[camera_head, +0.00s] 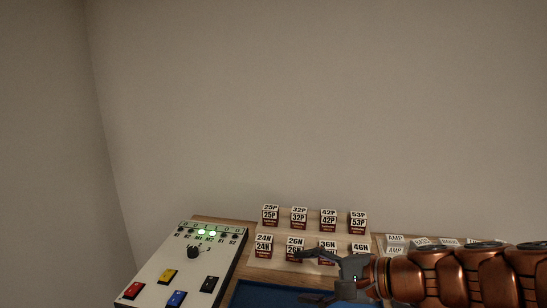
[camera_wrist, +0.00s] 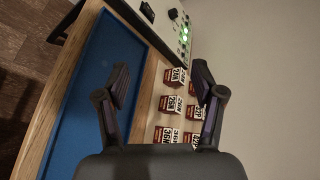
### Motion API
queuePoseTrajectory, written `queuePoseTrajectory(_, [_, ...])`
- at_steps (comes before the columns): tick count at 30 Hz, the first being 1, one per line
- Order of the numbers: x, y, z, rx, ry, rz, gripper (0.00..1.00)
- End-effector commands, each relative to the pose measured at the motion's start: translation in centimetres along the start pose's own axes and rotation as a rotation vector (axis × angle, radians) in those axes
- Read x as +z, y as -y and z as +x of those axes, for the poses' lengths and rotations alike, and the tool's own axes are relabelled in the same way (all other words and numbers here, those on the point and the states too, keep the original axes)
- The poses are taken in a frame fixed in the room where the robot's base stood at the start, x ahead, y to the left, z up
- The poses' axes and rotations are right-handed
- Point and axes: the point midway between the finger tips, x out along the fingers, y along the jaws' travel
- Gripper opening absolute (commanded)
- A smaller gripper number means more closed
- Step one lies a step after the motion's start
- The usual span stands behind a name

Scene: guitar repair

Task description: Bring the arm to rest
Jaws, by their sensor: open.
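My copper-coloured arm reaches in from the right in the head view. My gripper (camera_head: 318,277) is at its left end, above the bench and in front of the rows of small labelled boxes. In the wrist view my gripper (camera_wrist: 165,85) has its two dark fingers spread wide apart. No object shows between the fingertips as held; the bench edge and some boxes lie beyond them.
A blue mat (camera_head: 262,293) lies on the wooden bench (camera_wrist: 58,100). Small boxes such as 25P (camera_head: 270,216) and 24N (camera_head: 263,246) stand in two rows. A white control panel (camera_head: 160,268) with coloured buttons and green lights is at left. A plain wall (camera_head: 320,110) rises behind.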

Motion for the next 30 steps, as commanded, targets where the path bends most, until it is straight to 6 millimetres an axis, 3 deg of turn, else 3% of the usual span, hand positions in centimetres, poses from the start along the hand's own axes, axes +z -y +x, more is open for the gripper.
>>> queuePoseTrajectory(1, [2.9, -0.3, -0.4, 0.099, 0.028, -0.081, 0.68])
queuePoseTrajectory(3, [5.5, -2.7, -1.0, 0.246, 0.066, -0.187, 0.68])
queuePoseTrajectory(5, [7.4, -4.8, -2.0, 0.372, 0.099, -0.274, 0.68])
queuePoseTrajectory(9, [10.0, -8.9, -6.3, 0.669, 0.149, -0.465, 0.68])
queuePoseTrajectory(13, [10.5, -11.3, -11.8, 0.928, 0.168, -0.613, 0.68])
queuePoseTrajectory(15, [10.3, -11.9, -14.7, 1.047, 0.17, -0.671, 0.68])
queuePoseTrajectory(19, [9.6, -12.3, -18.7, 1.2, 0.163, -0.741, 0.68])
queuePoseTrajectory(23, [9.5, -12.3, -20.0, 1.267, 0.154, -0.77, 0.68])
queuePoseTrajectory(30, [9.4, -12.3, -20.1, 1.271, 0.154, -0.772, 0.68])
